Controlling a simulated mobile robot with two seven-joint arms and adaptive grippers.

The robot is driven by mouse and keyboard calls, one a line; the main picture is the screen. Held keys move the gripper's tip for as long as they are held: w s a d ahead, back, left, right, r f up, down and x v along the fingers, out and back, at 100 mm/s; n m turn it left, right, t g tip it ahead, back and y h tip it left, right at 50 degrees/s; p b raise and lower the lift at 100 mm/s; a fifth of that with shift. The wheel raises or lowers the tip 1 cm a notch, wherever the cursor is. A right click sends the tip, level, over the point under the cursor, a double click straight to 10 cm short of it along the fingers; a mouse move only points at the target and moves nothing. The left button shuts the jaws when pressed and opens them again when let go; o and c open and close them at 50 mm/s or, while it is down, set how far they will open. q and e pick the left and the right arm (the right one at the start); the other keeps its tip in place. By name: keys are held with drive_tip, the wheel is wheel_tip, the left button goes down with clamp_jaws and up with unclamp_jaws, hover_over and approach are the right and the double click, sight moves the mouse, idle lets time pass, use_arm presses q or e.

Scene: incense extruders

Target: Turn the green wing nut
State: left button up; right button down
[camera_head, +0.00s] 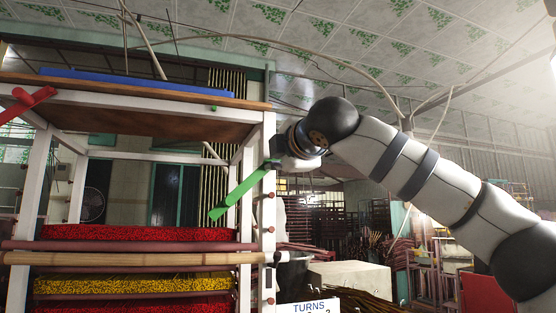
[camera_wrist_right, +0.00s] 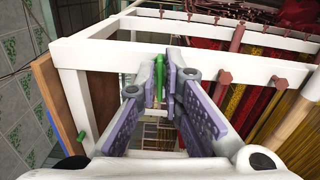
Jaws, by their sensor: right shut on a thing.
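The green wing nut (camera_head: 238,193) is a long flat bar on the white frame's right post in the head view, tilted with its lower end to the left. My right gripper (camera_head: 274,162) is at its upper right end, coming in from the right. In the right wrist view, the green wing nut (camera_wrist_right: 159,72) shows as a narrow green strip between the fingers (camera_wrist_right: 161,82), which are shut on it. The fingers hide part of it. My left gripper is in neither view.
The white frame (camera_head: 268,215) carries a wooden top (camera_head: 150,90) and red and yellow incense bundles (camera_head: 135,233) on racks below. A red wing nut (camera_head: 28,104) is at the left post. A sign (camera_head: 308,307) reading "TURNS" stands low in front. Bolt heads (camera_wrist_right: 225,77) dot the post.

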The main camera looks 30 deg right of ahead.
drive_tip(key=shift+m, duration=0.3)
drive_tip(key=c, duration=1.7)
unclamp_jaws()
drive_tip(key=v, duration=1.2)
drive_tip(key=shift+r, duration=0.1)
